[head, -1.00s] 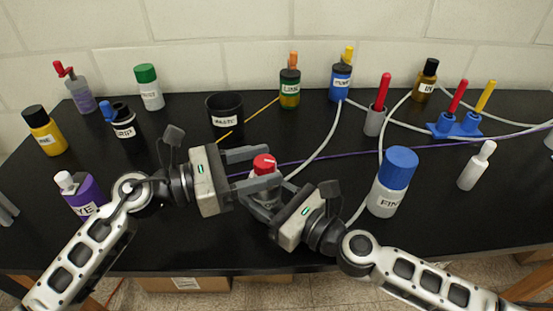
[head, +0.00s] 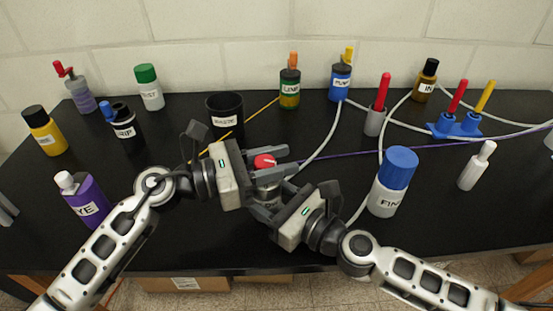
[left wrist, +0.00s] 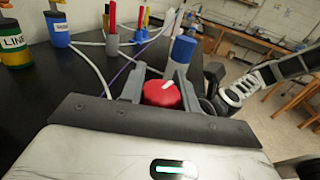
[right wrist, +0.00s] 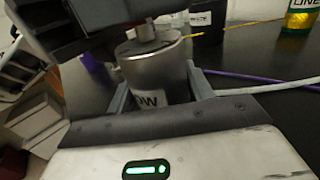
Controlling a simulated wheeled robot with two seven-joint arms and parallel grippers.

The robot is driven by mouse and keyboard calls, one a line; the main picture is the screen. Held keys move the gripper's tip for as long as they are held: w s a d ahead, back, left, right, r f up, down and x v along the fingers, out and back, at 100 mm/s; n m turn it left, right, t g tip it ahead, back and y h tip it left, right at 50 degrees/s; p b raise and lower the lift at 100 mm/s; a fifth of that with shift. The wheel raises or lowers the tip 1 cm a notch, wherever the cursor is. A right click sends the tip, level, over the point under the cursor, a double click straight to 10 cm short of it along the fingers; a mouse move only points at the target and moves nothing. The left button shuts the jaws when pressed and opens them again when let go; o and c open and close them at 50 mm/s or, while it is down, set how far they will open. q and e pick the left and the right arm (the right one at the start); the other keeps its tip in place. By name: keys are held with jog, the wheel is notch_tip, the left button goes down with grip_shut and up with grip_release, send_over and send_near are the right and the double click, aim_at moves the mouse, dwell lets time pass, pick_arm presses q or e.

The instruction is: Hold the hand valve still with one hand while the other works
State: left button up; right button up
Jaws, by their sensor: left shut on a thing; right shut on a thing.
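The hand valve (head: 268,178) stands at the table's front middle, a grey metal body with a red knob (head: 264,161) on top. My left gripper (head: 280,161) is shut on the red knob from the left. In the left wrist view the red knob (left wrist: 162,94), with a white mark, sits between the fingers. My right gripper (head: 262,197) is shut on the grey body, lower down. In the right wrist view the body (right wrist: 155,68) is between the fingers, with a partly hidden label. The left gripper covers the knob in that view.
A blue-capped white bottle (head: 390,185) stands right of the valve. A purple bottle (head: 85,200) is near my left arm. A black waste cup (head: 226,115) stands behind. White tubes (head: 318,143) and a purple cable (head: 345,153) run close behind the valve.

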pick_arm(q)
jog(key=shift+f+m+g, duration=0.1)
jog(key=shift+m+g, duration=0.2)
jog(key=shift+g, duration=0.2)
jog(key=m+g, duration=0.1)
jog(key=g, duration=0.1)
jog(key=m+g, duration=0.1)
jog(key=g, duration=0.1)
jog(key=shift+s+m+h, duration=0.2)
jog(key=shift+m+h, duration=0.1)
jog(key=shift+m, duration=0.1)
jog(key=m+g, duration=0.1)
jog(key=g, duration=0.1)
jog(key=m+g, duration=0.1)
jog(key=g, duration=0.1)
jog(key=m+g+y, duration=0.1)
jog(key=shift+s+m+g, duration=0.3)
jog(key=shift+s+g, duration=0.05)
jog(key=shift+g, duration=0.05)
jog(key=m+g+y, duration=0.1)
jog(key=g, duration=0.1)
jog(key=m+g+y, duration=0.1)
jog(key=m+g, duration=0.1)
jog(key=s+m+g+y, duration=0.1)
jog(key=m+g+y, duration=0.1)
jog(key=g, duration=0.1)
jog(key=shift+a, duration=0.25)
jog(key=o, duration=1)
